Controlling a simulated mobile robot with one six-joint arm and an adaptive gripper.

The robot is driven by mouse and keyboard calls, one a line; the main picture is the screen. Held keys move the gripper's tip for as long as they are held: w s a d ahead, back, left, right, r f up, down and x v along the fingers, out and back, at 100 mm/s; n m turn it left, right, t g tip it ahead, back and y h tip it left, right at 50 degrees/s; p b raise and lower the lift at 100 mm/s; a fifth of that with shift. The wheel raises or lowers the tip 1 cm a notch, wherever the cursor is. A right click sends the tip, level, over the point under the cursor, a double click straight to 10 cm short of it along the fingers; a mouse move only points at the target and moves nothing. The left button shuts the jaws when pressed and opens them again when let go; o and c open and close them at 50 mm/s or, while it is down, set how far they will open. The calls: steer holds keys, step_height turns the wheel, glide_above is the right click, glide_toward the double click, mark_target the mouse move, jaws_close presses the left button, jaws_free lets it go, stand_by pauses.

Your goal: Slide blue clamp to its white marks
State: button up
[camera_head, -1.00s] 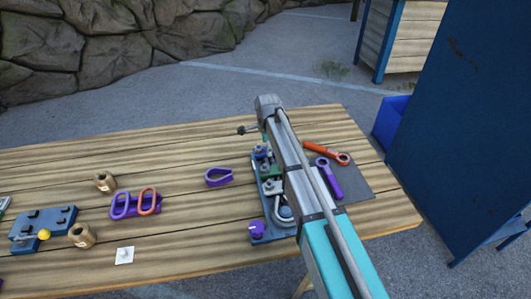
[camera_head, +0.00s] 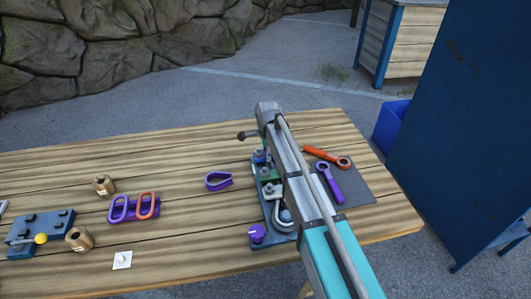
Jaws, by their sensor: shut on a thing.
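The fixture board (camera_head: 262,215) lies under my arm near the table's right part, with a purple knob (camera_head: 257,233) at its front end. A small blue part (camera_head: 259,157), which looks like the blue clamp, shows at the board's far end. My gripper (camera_head: 265,143) is at that far end, beside the blue part and mostly hidden by my arm. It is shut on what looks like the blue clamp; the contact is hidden. A green part and a grey cable loop (camera_head: 284,216) sit nearer on the board. The white marks cannot be made out.
A purple loop (camera_head: 218,181) lies left of the board. Orange and purple wrenches (camera_head: 328,184) lie on a dark mat (camera_head: 357,190) to the right. Further left are brass bushings (camera_head: 79,238), a holder with links, and a blue fixture (camera_head: 45,226). A tall blue cabinet stands right.

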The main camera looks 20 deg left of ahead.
steer(key=c, duration=0.4)
steer(key=shift+o, duration=0.2)
steer(key=shift+s+d, duration=0.45)
steer(key=shift+s, duration=0.3)
steer(key=shift+s+d, duration=0.45)
steer(key=shift+s, duration=0.3)
steer(key=o, duration=1.3)
steer(key=shift+o, duration=0.2)
steer(key=shift+w, duration=0.1)
steer(key=shift+r, duration=0.1)
